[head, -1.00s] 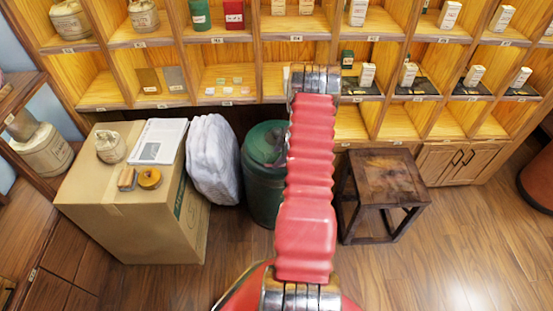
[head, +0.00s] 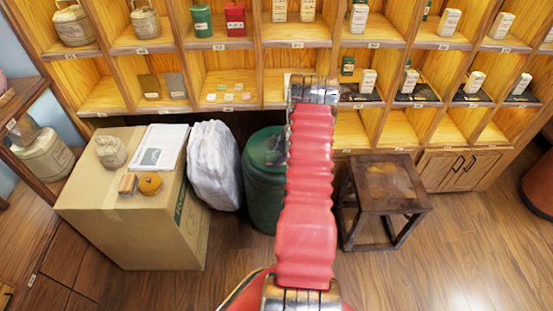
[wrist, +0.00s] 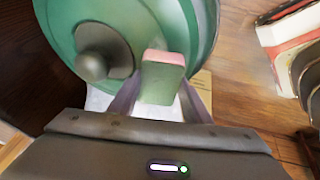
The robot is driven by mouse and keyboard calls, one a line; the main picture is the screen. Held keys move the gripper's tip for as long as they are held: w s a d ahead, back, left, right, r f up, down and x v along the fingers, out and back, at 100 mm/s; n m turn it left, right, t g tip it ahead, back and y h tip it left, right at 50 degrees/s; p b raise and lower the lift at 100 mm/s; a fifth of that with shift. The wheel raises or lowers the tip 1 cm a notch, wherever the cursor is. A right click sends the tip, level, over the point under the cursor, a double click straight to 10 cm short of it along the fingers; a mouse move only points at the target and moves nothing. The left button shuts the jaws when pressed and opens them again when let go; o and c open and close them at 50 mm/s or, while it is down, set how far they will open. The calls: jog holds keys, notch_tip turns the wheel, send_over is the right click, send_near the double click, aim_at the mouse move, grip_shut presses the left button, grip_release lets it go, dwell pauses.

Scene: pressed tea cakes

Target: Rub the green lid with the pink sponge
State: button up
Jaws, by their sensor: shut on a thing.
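The green lid (wrist: 150,25) with a round grey knob (wrist: 92,65) fills the upper left of the wrist view. In the head view the lid (head: 265,147) tops a dark green bin, and my red arm covers its right side. The pink sponge (wrist: 163,57), pink at one end and green on its near face, is between the fingers of my gripper (wrist: 162,88). My gripper is shut on it. In the wrist view the sponge overlaps the lid, to the right of the knob. I cannot tell whether it touches. The head view does not show my gripper or the sponge.
A white wrapped bundle (head: 214,165) and a cardboard box (head: 95,205) stand left of the bin. A wooden stool (head: 385,182) stands to the right. Shelves (head: 297,45) with tins and small boxes rise behind. Wooden floor is clear at the front right.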

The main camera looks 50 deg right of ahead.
jog(key=shift+w+d+r, duration=0.15)
jog(key=shift+w+d, duration=0.75)
jog(key=shift+d, duration=0.15)
jog(key=shift+s+a+r, duration=0.15)
jog(key=shift+r, duration=0.8)
jog(key=shift+s+a+r, duration=0.1)
jog(key=shift+a+r, duration=0.1)
jog(key=shift+r, duration=0.8)
jog(key=shift+s+a+r, duration=0.15)
jog(key=shift+r, duration=0.8)
jog(key=shift+s+a+r, duration=0.1)
jog(key=shift+r, duration=0.65)
jog(key=shift+s+a+r, duration=0.1)
jog(key=shift+r, duration=0.65)
